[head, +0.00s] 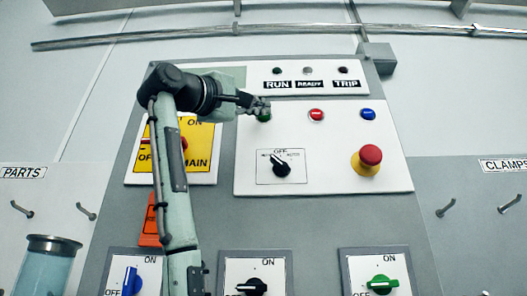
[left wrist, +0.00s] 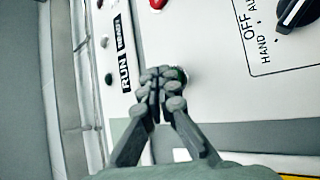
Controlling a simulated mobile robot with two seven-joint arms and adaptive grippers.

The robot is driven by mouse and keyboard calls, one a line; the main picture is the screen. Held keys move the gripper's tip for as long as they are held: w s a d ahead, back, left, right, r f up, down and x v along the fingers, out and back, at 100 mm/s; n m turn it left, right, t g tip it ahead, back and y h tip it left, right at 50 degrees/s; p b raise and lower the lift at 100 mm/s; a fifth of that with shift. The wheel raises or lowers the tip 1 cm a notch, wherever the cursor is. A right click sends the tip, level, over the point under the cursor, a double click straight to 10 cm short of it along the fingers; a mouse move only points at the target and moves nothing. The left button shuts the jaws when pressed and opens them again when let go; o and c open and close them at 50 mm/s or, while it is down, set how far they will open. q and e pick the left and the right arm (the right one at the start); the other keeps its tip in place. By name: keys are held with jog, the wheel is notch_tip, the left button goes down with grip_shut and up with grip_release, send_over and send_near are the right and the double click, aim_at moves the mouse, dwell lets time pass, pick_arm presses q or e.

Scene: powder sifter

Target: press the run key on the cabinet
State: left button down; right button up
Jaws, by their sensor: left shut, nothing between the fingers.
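The cabinet (head: 330,215) is grey with a white control panel. A green key (head: 264,117) sits below the RUN label (head: 277,85), at the left of a row with a red and a blue key. My left gripper (head: 260,105) is shut and empty, its fingertips at the green key and partly covering it. In the left wrist view the closed fingertips (left wrist: 162,78) lie over the panel near the RUN label (left wrist: 124,68) and hide most of the key. I cannot tell whether they touch it. The RUN lamp (head: 277,71) looks dark. My right gripper is not in view.
A red key (head: 316,115), a blue key (head: 368,114), a selector knob (head: 281,168) and a red emergency button (head: 367,160) share the panel. A yellow main switch plate (head: 203,148) is partly behind my left arm. More rotary switches line the bottom.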

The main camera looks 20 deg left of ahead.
pick_arm(q)
jog(key=shift+s+d, duration=0.1)
jog(key=shift+s, duration=0.2)
jog(key=s+b, duration=0.1)
jog(key=s, duration=0.1)
jog(key=s+d, duration=0.1)
jog(key=s, duration=0.1)
jog(key=shift+s+d+b, duration=0.2)
jog(key=shift+s+b, duration=0.2)
dwell(0.9)
